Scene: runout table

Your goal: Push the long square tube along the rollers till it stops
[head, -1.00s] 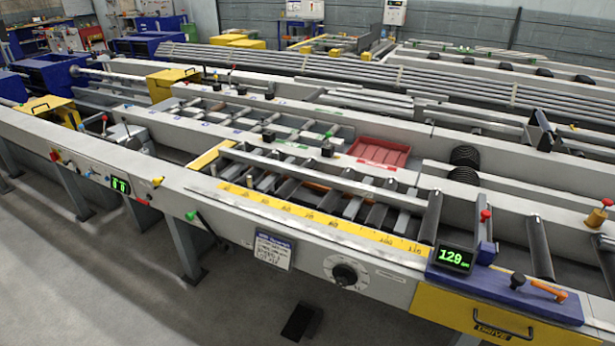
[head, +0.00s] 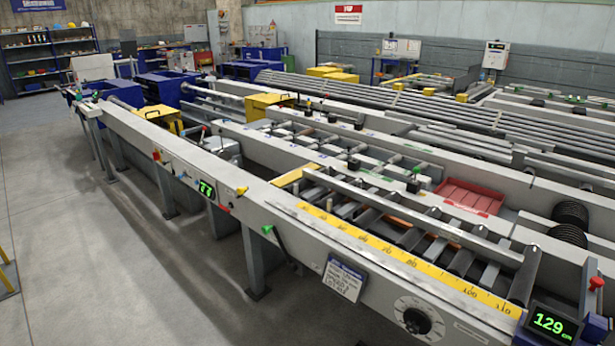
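A long grey bar (head: 410,218), which looks like the square tube, lies lengthwise over the rollers of the near runout table. I cannot tell for sure whether it is the tube or a fixed rail. The dark rollers (head: 463,261) lie crosswise under and beside it. A yellow scale (head: 400,258) runs along the near side of the rollers, and a yellow end piece (head: 295,176) sits at their far left end. A green display (head: 550,323) reads 129 cm. Neither of my grippers is in view.
A red tray (head: 470,196) and black coiled rings (head: 570,218) are behind the rollers. The near beam carries a black dial (head: 417,318) and a hanging note card (head: 345,278). The grey floor (head: 110,260) at the left is open.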

